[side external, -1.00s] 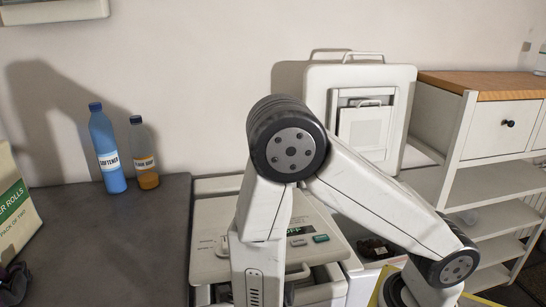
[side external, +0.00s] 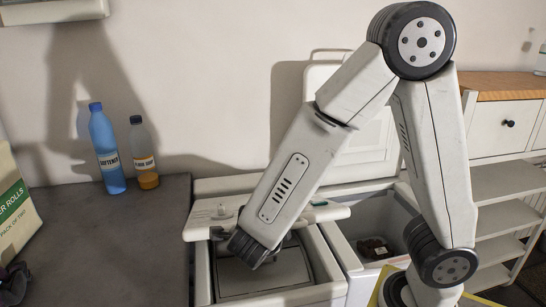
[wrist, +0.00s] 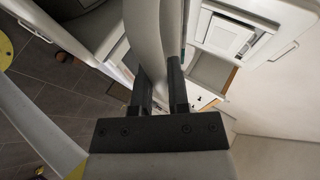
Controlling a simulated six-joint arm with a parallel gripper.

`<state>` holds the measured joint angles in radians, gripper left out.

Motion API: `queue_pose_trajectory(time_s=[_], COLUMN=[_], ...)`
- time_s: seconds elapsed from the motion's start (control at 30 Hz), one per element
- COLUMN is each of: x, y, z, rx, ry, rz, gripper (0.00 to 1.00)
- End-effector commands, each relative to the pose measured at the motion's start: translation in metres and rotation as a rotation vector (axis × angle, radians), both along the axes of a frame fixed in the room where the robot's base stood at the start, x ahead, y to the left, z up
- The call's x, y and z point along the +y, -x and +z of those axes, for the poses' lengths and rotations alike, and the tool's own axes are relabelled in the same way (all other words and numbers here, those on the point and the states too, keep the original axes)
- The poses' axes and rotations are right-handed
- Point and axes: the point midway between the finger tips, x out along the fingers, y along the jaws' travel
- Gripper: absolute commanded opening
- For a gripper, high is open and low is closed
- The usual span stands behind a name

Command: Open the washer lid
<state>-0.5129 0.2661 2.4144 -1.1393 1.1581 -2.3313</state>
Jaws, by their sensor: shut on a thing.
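The left toploader (side external: 213,285) stands beside the counter, taken here as the washer; no label confirms it. Its lid (side external: 205,228) is part raised, seen nearly edge-on in the side view, with the opening (side external: 262,275) showing below it. In the wrist view my gripper (wrist: 157,70) has its two dark fingers either side of a curved grey piece (wrist: 150,35), which looks like the lid's handle, and is shut on it. In the side view my wrist hides the fingers and the grip.
The right toploader's lid (side external: 322,75) stands upright against the wall, its tub open with a dark item (side external: 375,247) inside. A blue softener bottle (side external: 107,155) and an amber bottle (side external: 145,160) stand on the counter (side external: 110,240). A white shelf unit (side external: 500,185) stands at right.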

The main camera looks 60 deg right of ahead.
Motion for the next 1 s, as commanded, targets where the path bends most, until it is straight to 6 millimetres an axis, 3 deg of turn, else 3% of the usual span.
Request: queue_pose_trajectory(time_s=[0.8,1.0], x=[-0.050,-0.062], y=[-0.051,-0.063], z=[0.107,0.125], rx=[-0.009,-0.005], ry=[0.002,0.003], rz=[-0.003,-0.001], gripper=[0.00,0.00])
